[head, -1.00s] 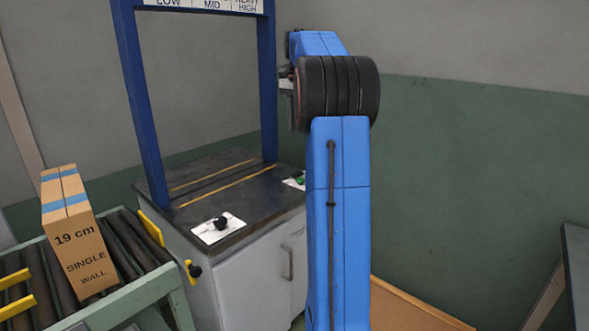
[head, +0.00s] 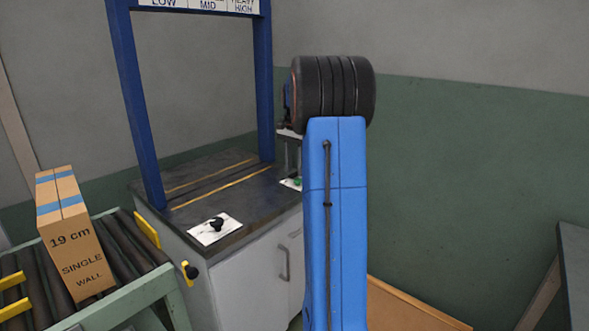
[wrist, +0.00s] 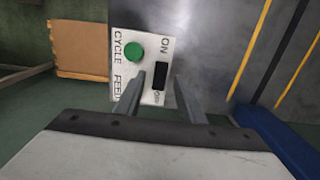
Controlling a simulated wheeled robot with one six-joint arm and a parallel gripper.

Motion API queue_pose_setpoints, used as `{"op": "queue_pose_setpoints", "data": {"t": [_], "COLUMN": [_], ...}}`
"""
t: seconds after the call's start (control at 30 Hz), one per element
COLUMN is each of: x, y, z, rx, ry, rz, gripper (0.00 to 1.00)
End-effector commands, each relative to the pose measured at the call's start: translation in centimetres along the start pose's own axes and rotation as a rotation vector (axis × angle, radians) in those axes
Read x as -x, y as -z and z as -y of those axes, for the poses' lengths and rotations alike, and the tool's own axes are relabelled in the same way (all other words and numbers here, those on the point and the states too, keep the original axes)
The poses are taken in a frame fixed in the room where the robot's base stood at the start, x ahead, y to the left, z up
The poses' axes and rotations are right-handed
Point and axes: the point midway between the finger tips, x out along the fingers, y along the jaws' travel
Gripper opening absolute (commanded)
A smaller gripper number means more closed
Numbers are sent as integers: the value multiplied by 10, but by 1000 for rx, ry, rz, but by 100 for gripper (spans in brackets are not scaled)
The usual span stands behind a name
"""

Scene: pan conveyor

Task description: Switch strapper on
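The strapper (head: 235,205) is a dark-topped bench with a blue arch (head: 137,110). A white control panel (head: 291,184) at its right edge is partly hidden by my arm in the head view. In the wrist view the panel (wrist: 123,43) carries a green round button (wrist: 134,53) and a black switch (wrist: 160,76) between the words ON and OFF, OFF being partly covered. My gripper (wrist: 160,82) is open and empty, its fingers apart on either side of the switch in this view. Contact with the panel cannot be told.
A second white plate with a black knob (head: 216,223) sits at the bench's front corner. A box marked 19 cm (head: 72,250) stands on the roller conveyor (head: 118,245) at left. A brown board (wrist: 80,48) lies beyond the bench edge.

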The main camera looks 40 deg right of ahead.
Motion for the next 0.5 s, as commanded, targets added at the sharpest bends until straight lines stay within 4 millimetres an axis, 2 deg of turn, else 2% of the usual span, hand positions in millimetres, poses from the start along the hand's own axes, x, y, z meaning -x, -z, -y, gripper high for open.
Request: {"op": "queue_pose_setpoints", "data": {"t": [0.13,0.4,0.47,0.5], "x": [-7,-8,-8,-8], "y": [0,0,0,0], "z": [0,0,0,0], "rx": [0,0,0,0], "ry": [0,0,0,0], "rz": [0,0,0,0], "gripper": [36,36,24,14]}}
